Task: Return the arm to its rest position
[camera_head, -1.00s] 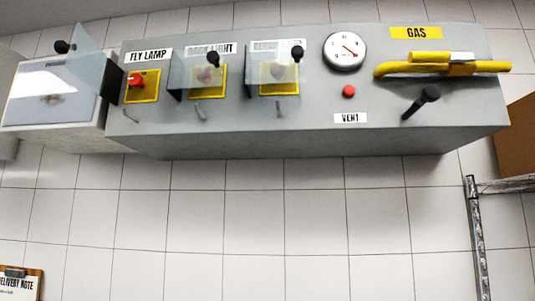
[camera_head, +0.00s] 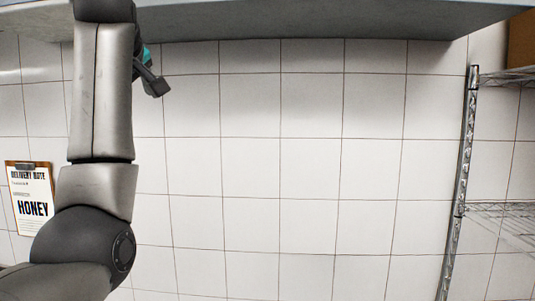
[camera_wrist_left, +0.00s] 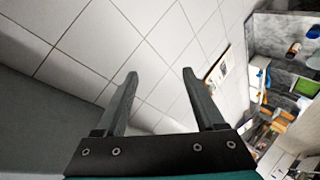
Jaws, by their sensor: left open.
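My left arm, grey and black, rises along the left side of the head view. My left gripper (camera_head: 152,82) shows partly beside the upper end of the arm, below the grey console (camera_head: 310,20). In the left wrist view my left gripper (camera_wrist_left: 160,74) has its two dark fingers spread apart, with nothing between them except the tiled wall behind. My right gripper is in neither view.
A clipboard (camera_head: 32,203) with a delivery note reading HONEY hangs on the wall, left of my arm. A wire rack (camera_head: 464,165) stands at the right, with a brown box (camera_head: 521,38) at its top. The tiled wall between is bare. A cluttered area with a green item (camera_wrist_left: 307,87) shows in the wrist view.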

